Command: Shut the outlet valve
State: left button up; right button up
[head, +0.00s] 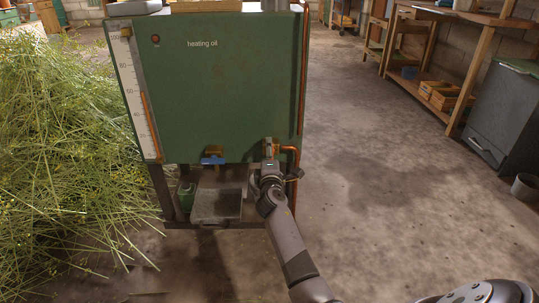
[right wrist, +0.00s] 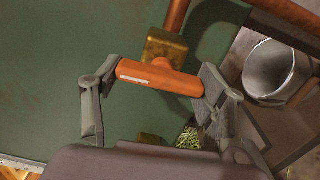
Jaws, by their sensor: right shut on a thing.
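A green tank (head: 215,90) marked "heating oil" stands ahead of me. At its lower right is a brass valve (right wrist: 165,46) with a copper pipe (right wrist: 176,14) leaving it. Its orange handle (right wrist: 158,78), with a white stripe, lies roughly across the pipe in the right wrist view. My right gripper (head: 269,168) is at this valve, its fingers closed on the two ends of the handle. In the head view the gripper hides most of the handle. A second valve with a blue handle (head: 213,160) sits to the left. My left gripper is out of view.
A metal pail (right wrist: 272,70) stands near the valve. A grey box (head: 216,206) and a green can (head: 187,195) are below the tank. Cut herbs (head: 60,150) are heaped to the left. Open floor (head: 400,190) lies to the right, before a shelf (head: 476,75).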

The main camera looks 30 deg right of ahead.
jog(key=o, duration=1.2)
jog(key=shift+c, duration=0.2)
jog(key=v, duration=1.2)
jog(key=shift+s, duration=0.1)
